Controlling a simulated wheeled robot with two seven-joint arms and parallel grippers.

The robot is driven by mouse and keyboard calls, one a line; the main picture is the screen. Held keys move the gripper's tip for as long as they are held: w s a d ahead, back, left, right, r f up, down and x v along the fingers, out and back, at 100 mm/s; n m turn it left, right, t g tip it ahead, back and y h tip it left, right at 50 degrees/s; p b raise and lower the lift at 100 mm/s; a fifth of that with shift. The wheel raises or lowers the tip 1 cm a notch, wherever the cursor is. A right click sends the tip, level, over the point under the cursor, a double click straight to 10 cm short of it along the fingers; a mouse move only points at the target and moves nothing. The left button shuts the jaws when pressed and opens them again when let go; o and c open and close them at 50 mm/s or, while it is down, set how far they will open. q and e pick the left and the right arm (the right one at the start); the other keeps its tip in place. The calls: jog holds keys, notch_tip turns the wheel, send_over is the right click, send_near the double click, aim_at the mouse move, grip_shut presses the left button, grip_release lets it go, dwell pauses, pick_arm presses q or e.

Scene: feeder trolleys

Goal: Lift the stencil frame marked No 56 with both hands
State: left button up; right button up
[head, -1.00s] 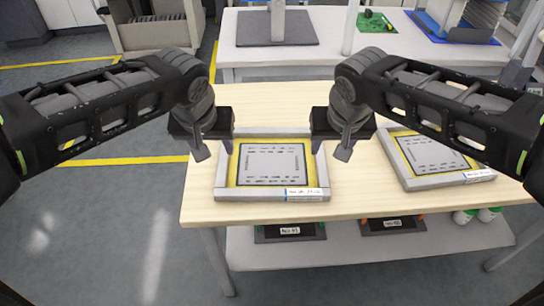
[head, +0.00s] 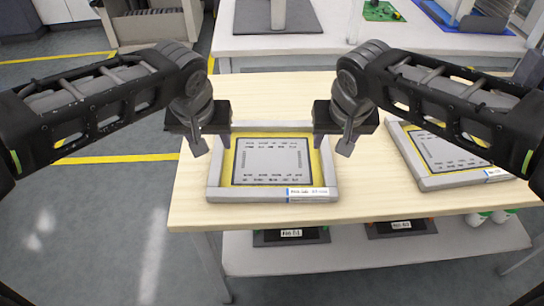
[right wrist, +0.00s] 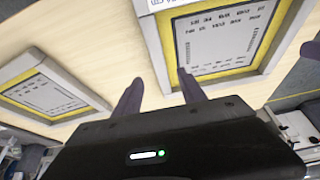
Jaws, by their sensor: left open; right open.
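A stencil frame (head: 214,180) with a pale grey rim, yellow inner border and printed grey sheet lies flat on the wooden table. Its front-edge label (head: 308,193) is too small to read surely. My left gripper (head: 200,147) is open above its left side, and my right gripper (head: 334,145) is open above its right side. Neither visibly holds anything. In the right wrist view, the fingers of my right gripper (right wrist: 162,92) point towards the side rim of this frame (right wrist: 153,45), one on each side of it in the picture; contact cannot be told.
A second, similar frame (head: 408,150) lies at an angle to the right; it also shows in the right wrist view (right wrist: 85,87). The bare wooden tabletop (head: 270,95) is clear behind the first frame. Dark items with labels (head: 290,236) sit on the lower shelf (head: 330,260).

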aim_at(218, 154)
pick_arm(q)
jog(key=x, duration=0.7)
jog(key=shift+f, duration=0.15)
pick_arm(e)
jog(key=x, duration=0.7)
jog(key=shift+f, duration=0.15)
pick_arm(q)
grip_shut()
pick_arm(e)
grip_shut()
